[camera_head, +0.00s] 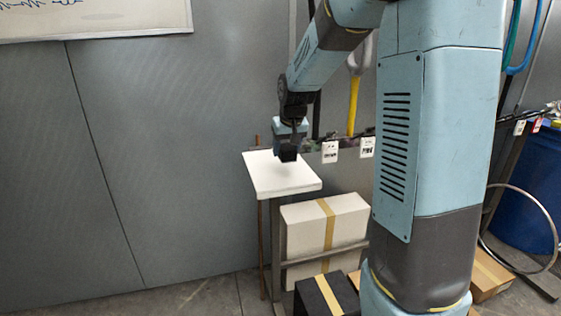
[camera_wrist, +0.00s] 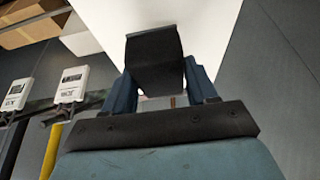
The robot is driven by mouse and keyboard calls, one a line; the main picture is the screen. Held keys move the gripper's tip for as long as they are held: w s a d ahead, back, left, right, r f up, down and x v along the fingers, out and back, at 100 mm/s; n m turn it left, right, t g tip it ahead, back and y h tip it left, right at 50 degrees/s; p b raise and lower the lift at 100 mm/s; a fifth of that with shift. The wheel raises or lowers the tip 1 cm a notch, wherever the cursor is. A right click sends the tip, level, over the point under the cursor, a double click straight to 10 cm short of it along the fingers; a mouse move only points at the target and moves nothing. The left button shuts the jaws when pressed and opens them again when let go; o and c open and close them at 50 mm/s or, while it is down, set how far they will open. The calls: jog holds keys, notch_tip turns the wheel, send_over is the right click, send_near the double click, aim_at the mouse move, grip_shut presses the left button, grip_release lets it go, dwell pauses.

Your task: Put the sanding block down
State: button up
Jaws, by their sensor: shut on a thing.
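My gripper (camera_head: 289,141) is shut on the sanding block (camera_head: 288,154), a small dark block. In the head view the block is just above a white tabletop (camera_head: 275,183); I cannot tell whether it touches. In the wrist view the dark block (camera_wrist: 154,62) sits between the two blue fingers of my gripper (camera_wrist: 160,82), with the white tabletop (camera_wrist: 205,25) behind it. The part of the tabletop behind the block is hidden.
The tabletop is otherwise bare. Below it are a white taped box (camera_head: 310,230) and a black taped box (camera_head: 318,297). A rail with white tags (camera_head: 330,152) and a yellow-handled tool (camera_head: 353,105) are behind. A blue barrel (camera_head: 525,185) stands at right.

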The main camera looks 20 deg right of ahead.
aim_at(281, 171)
jog(key=shift+w+a+f, duration=0.25)
jog(key=shift+w+f, duration=0.1)
jog(key=shift+f, duration=0.2)
jog(key=shift+w+a+f, duration=0.2)
jog(key=shift+w+f, duration=0.1)
jog(key=shift+f, duration=0.2)
jog(key=shift+w+a+f, duration=0.15)
jog(key=shift+f, duration=1.4)
jog(key=o, duration=0.9)
jog(key=shift+o, duration=0.2)
